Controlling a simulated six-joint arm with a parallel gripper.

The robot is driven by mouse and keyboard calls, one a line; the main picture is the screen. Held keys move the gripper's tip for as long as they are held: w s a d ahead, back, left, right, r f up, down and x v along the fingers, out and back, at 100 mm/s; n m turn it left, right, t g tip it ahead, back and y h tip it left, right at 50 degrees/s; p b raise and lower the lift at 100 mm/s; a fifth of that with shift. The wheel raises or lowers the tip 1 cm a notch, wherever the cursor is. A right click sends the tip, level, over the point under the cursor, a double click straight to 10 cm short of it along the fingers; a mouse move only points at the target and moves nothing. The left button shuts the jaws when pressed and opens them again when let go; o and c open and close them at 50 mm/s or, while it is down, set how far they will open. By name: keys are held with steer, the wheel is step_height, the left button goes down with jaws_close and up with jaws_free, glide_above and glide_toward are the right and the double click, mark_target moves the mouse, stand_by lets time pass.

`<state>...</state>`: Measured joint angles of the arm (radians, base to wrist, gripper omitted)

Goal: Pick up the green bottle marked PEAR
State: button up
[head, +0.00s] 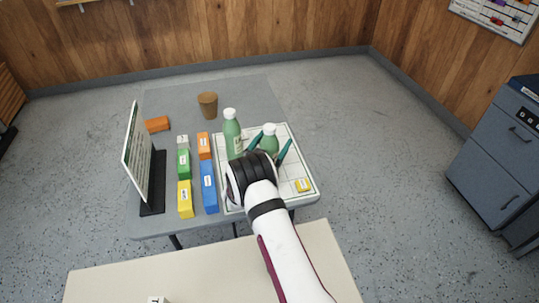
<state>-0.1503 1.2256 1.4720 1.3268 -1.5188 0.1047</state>
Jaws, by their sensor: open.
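Two green bottles with white caps stand upright on a white gridded board (305,172). The left bottle (232,138) shows a pale label, too small to read. The right bottle (269,143) is partly hidden behind my gripper, and its label does not show. My gripper (271,143) is open, its two teal fingers apart, one on each side of the right bottle in this view. I cannot tell whether either finger touches it. Which bottle is marked PEAR cannot be read.
A blue block (209,187), yellow block (185,199), green block (183,163) and orange blocks lie left of the board. A brown cup (208,104) stands behind. An upright panel (133,145) stands at the table's left. A small yellow block (303,185) lies on the board's right.

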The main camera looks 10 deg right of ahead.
steer(key=shift+w+d, duration=0.15)
steer(key=shift+w, duration=0.05)
steer(key=c, duration=1.4)
